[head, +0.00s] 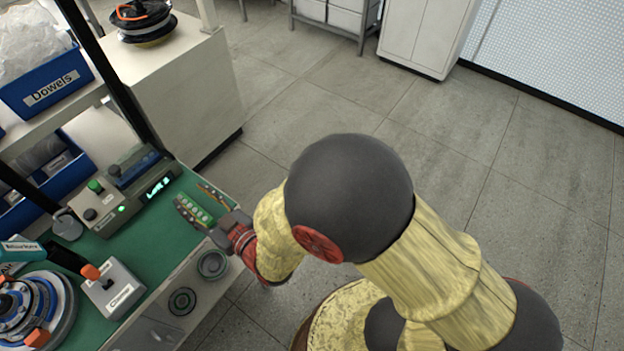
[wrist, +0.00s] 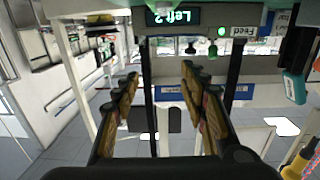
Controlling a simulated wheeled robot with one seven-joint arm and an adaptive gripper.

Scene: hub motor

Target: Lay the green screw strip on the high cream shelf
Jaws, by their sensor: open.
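The green screw strip, a small light-green piece with pale dots (head: 196,212), shows at my gripper's fingers over the green bench. My gripper (head: 205,204) is open. I cannot tell whether the strip touches a finger or lies on the bench below. In the wrist view the open gripper (wrist: 158,85) has its two brown-and-black fingers well apart, with nothing seen held between them; the strip is not clear there. The high cream shelf (head: 60,118) is at the upper left of the head view, above the bench, with the blue Dowels bin (head: 48,92) on it.
A box with a lit display (head: 155,187) and a button box (head: 97,205) stand behind my gripper. A grey box with an orange switch (head: 112,290) and a round disc stack (head: 35,310) are at lower left. A dark post (head: 115,80) rises beside the shelf.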

